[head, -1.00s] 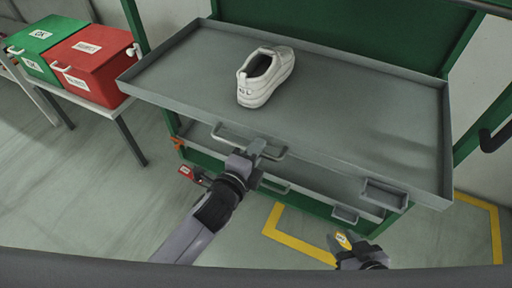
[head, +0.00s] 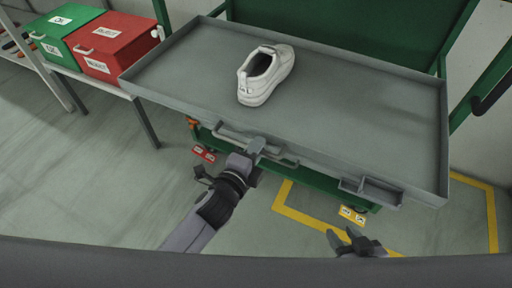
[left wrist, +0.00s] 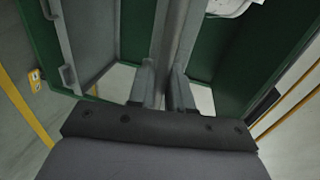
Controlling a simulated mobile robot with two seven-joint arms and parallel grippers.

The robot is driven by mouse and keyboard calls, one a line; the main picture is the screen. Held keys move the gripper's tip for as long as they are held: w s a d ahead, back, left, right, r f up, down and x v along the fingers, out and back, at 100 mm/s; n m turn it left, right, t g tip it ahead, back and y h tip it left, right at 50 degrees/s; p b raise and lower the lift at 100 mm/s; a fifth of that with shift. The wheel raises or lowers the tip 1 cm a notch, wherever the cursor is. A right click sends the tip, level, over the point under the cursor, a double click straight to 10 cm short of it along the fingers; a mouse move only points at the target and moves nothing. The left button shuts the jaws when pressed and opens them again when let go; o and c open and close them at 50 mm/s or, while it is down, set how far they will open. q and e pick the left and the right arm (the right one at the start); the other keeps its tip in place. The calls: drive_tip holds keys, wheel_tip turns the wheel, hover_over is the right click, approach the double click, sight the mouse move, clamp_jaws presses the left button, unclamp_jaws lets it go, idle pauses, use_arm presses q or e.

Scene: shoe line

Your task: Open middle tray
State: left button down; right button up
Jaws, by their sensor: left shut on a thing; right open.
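A wide grey tray (head: 350,120) stands far out from the green cart (head: 400,40), with a white shoe (head: 266,75) on it. Its front carries a bar handle (head: 232,134) and a small grey label holder (head: 371,190). I cannot tell for certain which level this tray is. My left gripper (head: 256,147) is shut on the handle. In the left wrist view, the handle bar (left wrist: 178,45) runs between my left fingers (left wrist: 162,90), and part of the shoe (left wrist: 228,7) shows at the top. My right gripper (head: 343,236) is open and empty, low in front of the cart.
A green box (head: 62,33) and a red box (head: 112,44) stand on a side table at left. Yellow floor tape (head: 300,215) runs below the tray's front. Open floor lies at left. Other handles (left wrist: 67,77) show at left in the left wrist view.

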drive_tip(key=shift+s+d, duration=0.1)
idle(0.3)
use_arm(q)
drive_tip(key=c, duration=1.2)
unclamp_jaws()
drive_tip(key=shift+s+a, duration=0.15)
use_arm(e)
drive_tip(key=shift+s, duration=0.15)
